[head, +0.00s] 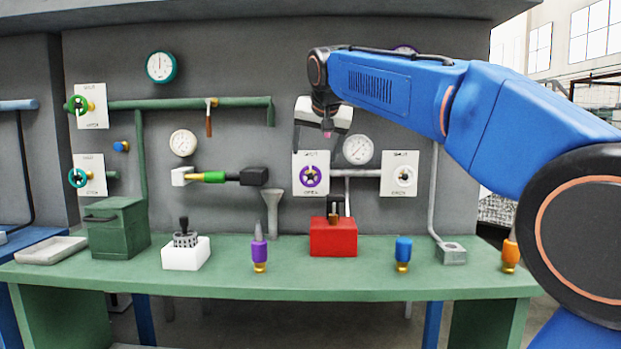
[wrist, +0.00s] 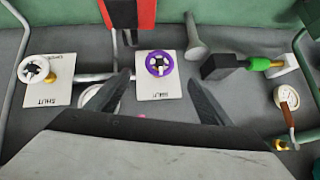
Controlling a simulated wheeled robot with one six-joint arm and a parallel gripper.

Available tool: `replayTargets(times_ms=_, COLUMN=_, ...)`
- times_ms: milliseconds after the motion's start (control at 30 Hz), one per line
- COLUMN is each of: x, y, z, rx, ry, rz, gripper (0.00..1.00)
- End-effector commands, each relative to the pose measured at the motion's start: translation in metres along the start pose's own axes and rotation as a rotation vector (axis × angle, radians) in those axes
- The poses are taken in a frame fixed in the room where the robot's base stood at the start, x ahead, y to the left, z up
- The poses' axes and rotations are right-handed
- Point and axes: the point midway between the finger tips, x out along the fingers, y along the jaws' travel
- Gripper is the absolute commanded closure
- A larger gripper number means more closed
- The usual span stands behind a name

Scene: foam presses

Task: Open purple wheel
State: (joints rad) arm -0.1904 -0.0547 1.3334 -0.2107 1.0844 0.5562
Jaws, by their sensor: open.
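The purple wheel (head: 311,176) is a small round handwheel with a dark, star-shaped middle. It sits on a white plate (head: 324,160) marked SHUT at the top and OPEN at the bottom. In the wrist view the wheel (wrist: 159,63) appears upside down, between and beyond my fingertips. My gripper (head: 328,128) hangs in front of the wall, above and right of the wheel in the head view. In the wrist view its two dark fingers (wrist: 160,80) are spread wide, with nothing between them. They look apart from the wheel.
A white wheel (head: 403,176) on a similar plate is at the right, with a gauge (head: 358,149) between. A red block (head: 333,238) stands on the green bench (head: 215,282) below. A funnel (head: 273,210) and a black-ended green valve (head: 215,177) are left of the purple wheel.

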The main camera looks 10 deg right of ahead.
Motion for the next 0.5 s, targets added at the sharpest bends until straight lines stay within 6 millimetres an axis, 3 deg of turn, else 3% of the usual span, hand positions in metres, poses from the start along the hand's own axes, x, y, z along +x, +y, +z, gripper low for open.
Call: replayTargets(times_ms=500, x=0.092, y=0.001, z=0.001, rx=0.000, ry=-0.002, rz=0.002, gripper=0.26)
